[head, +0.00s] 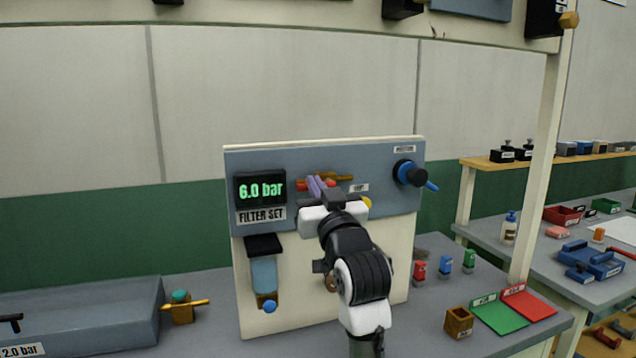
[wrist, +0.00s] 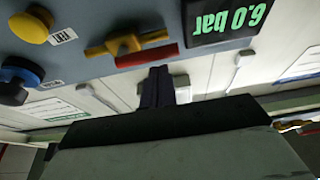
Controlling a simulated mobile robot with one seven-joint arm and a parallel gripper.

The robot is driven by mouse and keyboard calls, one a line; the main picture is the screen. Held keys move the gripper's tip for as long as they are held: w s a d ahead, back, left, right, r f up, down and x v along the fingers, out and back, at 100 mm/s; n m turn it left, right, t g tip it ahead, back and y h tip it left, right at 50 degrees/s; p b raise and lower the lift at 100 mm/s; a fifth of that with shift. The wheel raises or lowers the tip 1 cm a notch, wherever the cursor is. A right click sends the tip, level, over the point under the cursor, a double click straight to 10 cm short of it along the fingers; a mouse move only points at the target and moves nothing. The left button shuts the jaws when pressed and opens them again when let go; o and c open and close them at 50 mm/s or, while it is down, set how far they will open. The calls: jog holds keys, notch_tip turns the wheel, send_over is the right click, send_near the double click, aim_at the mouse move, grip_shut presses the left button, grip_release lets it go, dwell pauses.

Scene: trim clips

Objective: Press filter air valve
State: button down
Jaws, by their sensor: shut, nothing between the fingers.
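The brass valve (head: 341,177) with a red lever is on the panel's blue-grey upper band, right of the 6.0 bar display (head: 261,187). In the wrist view the picture is turned over, and the brass valve (wrist: 124,43) has its red lever (wrist: 147,55) along the lower side. My gripper (head: 317,185) is in front of the valve and hides part of it. Its purple fingers are together and empty. In the wrist view my gripper (wrist: 157,72) has its tips close to the red lever; I cannot tell whether they touch.
A yellow knob (wrist: 29,25) and a blue knob (head: 411,174) are on the panel to the right of the valve in the head view. A filter with a blue bowl (head: 264,274) hangs below the display. Small coloured parts and a brown box (head: 459,322) stand on the bench at right.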

jog(key=shift+f+n+g+y+b, duration=0.25)
jog(key=shift+n+y+b, duration=0.1)
jog(key=shift+n+b, duration=0.35)
jog(key=shift+f+n+g+y+b, duration=0.2)
jog(key=shift+n+y+b, duration=0.15)
jog(key=shift+n+b, duration=0.3)
jog(key=d+f+n+g+y+b, duration=0.1)
jog(key=n+b, duration=0.1)
jog(key=n, duration=0.3)
jog(key=f+n+g+y+b, duration=0.1)
jog(key=n+g+b, duration=0.1)
jog(key=n, duration=0.4)
jog(key=d+f+n+g+y+b, duration=0.1)
jog(key=f+n+g+b, duration=0.1)
jog(key=n+b, duration=0.2)
jog(key=shift+w+d+n, duration=0.15)
jog(key=shift+w+n, duration=0.05)
jog(key=shift+n, duration=0.45)
jog(key=shift+w+d+n, duration=0.15)
jog(key=shift+w+n, duration=0.05)
jog(key=shift+n, duration=0.4)
jog(key=shift+a, duration=0.1)
